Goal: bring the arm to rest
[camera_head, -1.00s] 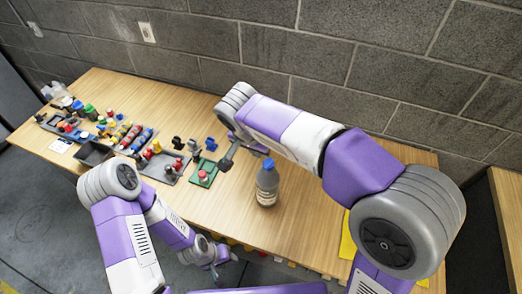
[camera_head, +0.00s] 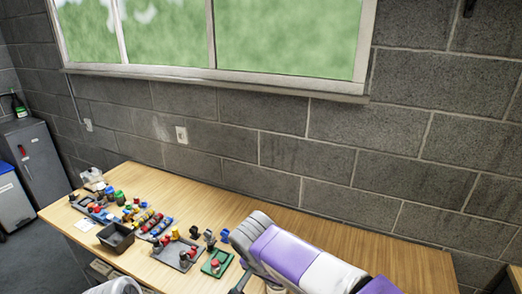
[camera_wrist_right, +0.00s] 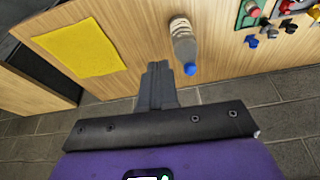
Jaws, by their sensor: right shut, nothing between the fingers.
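My right gripper (camera_wrist_right: 157,75) is shut and empty in the wrist view. Its fingertips are beside the table's edge, near a clear bottle with a blue cap (camera_wrist_right: 184,42), and appear apart from it. My left gripper is out of frame; only a rounded piece of my left arm shows at the bottom edge.
The wooden table (camera_head: 185,190) holds a dark empty bin (camera_head: 116,238), a grey tray with small parts (camera_head: 177,253) and a green block with a red button (camera_head: 216,263). A yellow sheet (camera_wrist_right: 80,50) lies on the table. A block wall and window stand behind.

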